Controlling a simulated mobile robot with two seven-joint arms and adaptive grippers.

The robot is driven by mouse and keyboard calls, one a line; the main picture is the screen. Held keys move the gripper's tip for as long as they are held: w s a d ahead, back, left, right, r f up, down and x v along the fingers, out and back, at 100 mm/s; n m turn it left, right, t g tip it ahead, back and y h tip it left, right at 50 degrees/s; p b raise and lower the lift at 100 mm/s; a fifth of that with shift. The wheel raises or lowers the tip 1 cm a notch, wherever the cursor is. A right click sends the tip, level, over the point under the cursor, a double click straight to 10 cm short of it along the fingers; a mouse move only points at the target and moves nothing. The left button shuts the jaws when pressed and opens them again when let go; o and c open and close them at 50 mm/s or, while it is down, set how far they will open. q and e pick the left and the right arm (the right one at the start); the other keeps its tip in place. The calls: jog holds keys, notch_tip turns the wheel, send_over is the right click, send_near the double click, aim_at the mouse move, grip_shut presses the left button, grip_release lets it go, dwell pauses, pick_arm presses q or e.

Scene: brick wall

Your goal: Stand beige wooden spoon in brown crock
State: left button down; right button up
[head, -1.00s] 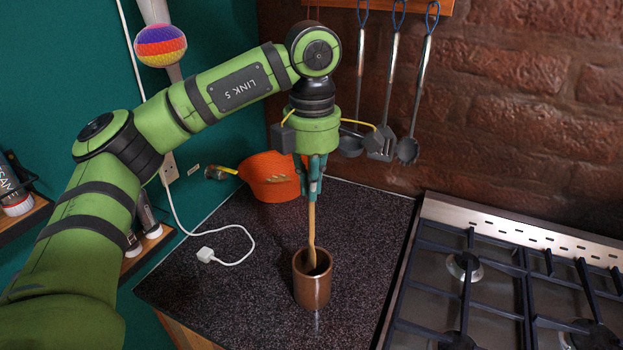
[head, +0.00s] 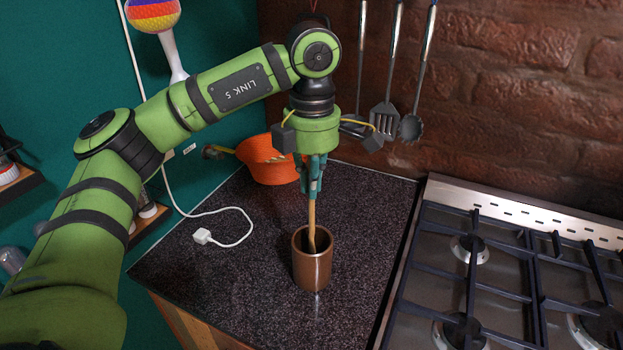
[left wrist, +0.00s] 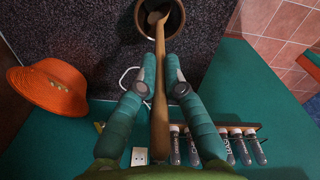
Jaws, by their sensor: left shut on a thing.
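The beige wooden spoon (head: 312,216) hangs upright below my left gripper (head: 311,185), with its lower end inside the mouth of the brown crock (head: 312,268). My left gripper is shut on the spoon's handle, above the crock's rim. In the left wrist view, the spoon (left wrist: 160,75) runs between the fingers of my left gripper (left wrist: 164,90), and its bowl end overlaps the opening of the crock (left wrist: 181,17). Whether the spoon touches the crock's floor is hidden. My right gripper is not in view.
An orange woven hat-like basket (head: 268,160) stands behind on the dark countertop (head: 225,285). A white plug and cable (head: 203,236) lie to the left. A gas hob (head: 500,290) is at the right. Utensils (head: 385,118) hang on the brick wall behind my gripper.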

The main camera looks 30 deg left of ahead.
pick_arm(q)
jog(key=c, duration=1.3)
grip_release()
jog(key=shift+o, duration=0.2)
notch_tip(320, 180, up, 12)
jog(key=shift+r, duration=0.1)
